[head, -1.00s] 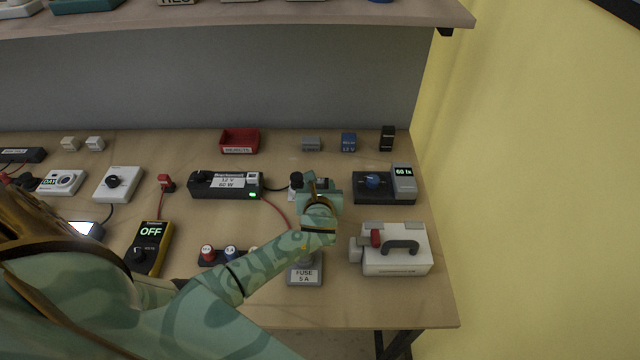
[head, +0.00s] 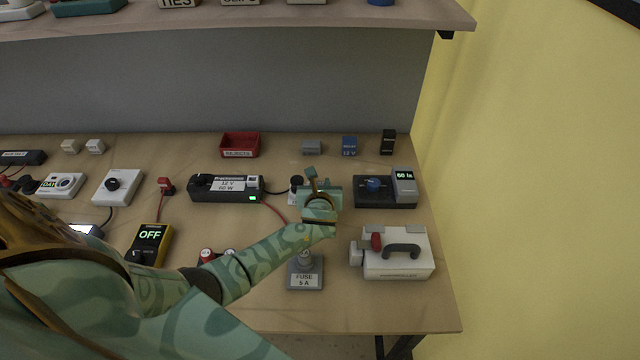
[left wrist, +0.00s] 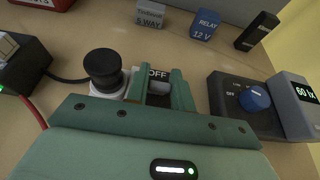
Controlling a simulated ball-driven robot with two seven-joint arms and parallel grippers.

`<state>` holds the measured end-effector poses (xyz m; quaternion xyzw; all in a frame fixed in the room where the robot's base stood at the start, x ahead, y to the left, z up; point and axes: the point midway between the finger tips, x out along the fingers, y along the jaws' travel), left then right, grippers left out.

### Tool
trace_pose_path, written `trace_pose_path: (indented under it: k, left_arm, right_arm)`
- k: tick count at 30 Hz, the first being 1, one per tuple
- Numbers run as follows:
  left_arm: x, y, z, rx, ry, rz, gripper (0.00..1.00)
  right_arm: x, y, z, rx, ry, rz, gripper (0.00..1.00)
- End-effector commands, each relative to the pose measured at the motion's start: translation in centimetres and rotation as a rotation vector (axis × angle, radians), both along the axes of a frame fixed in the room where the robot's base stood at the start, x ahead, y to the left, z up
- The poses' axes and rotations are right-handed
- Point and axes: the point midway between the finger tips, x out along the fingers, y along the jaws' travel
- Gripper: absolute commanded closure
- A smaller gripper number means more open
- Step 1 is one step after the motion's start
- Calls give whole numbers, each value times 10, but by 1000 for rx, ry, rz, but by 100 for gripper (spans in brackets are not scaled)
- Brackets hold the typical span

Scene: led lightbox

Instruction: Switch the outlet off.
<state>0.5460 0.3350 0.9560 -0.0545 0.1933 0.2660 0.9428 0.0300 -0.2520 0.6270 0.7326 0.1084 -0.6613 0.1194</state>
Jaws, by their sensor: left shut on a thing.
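The outlet is a pale block with a black plug (left wrist: 103,68) on its left part and an OFF label (left wrist: 158,73) on its right part. In the head view the plug (head: 296,183) shows just left of my left gripper (head: 314,185), which hides most of the outlet. In the left wrist view my left gripper (left wrist: 160,92) has its two green fingers close together, shut on the outlet's switch (left wrist: 160,88) just below the OFF label. The fingers cover much of the switch, so its tilt is unclear. My right gripper is not in view.
A dimmer box with a blue knob and meter (head: 404,188) stands right of the outlet, and a black power supply (head: 225,188) with a green light stands left. A shelf overhangs the back.

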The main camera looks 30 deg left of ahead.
Motion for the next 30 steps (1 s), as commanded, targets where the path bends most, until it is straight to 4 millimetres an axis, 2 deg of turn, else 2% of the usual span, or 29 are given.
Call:
trace_pose_path:
  k: [5,9,16,22,30]
  left_arm:
    - [2,1,8,-32,52,1,99]
    - [5,3,12,-77,126,1,99]
    - [11,7,11,-179,289,3,99]
    - [17,10,5,-263,427,3,99]
    - [22,12,-2,-354,570,2,99]
  right_arm:
    - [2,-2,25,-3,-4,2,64]
    - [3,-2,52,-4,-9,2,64]
    - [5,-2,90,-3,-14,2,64]
    - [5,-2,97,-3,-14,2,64]
    - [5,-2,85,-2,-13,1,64]
